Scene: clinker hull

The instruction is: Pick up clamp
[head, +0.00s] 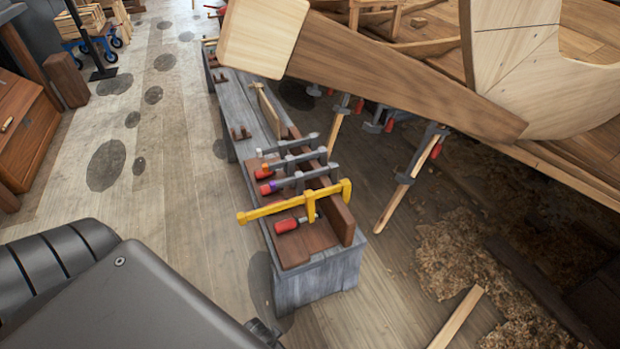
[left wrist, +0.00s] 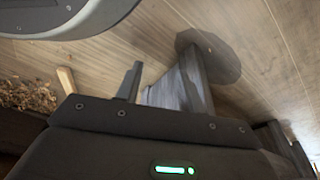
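Several bar clamps stand in a row on a wooden rack on the grey bench (head: 318,277). The nearest is a yellow clamp (head: 290,206) with a red handle. Behind it are a grey clamp with a purple mark (head: 300,179), one with an orange mark (head: 292,161) and one with a pale mark (head: 288,146). My left arm fills the lower left of the head view. In the left wrist view my left gripper (left wrist: 163,56) has its fingers apart, nothing held, with the bench end showing beyond them. No clamp is clear there. My right gripper is not in view.
The boat hull (head: 400,75) and its planks overhang the bench's far right side. More clamps hang under the hull edge, one near a slanted wooden strut (head: 390,208). Wood shavings (head: 460,255) cover the floor at right. The plank floor left of the bench is clear.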

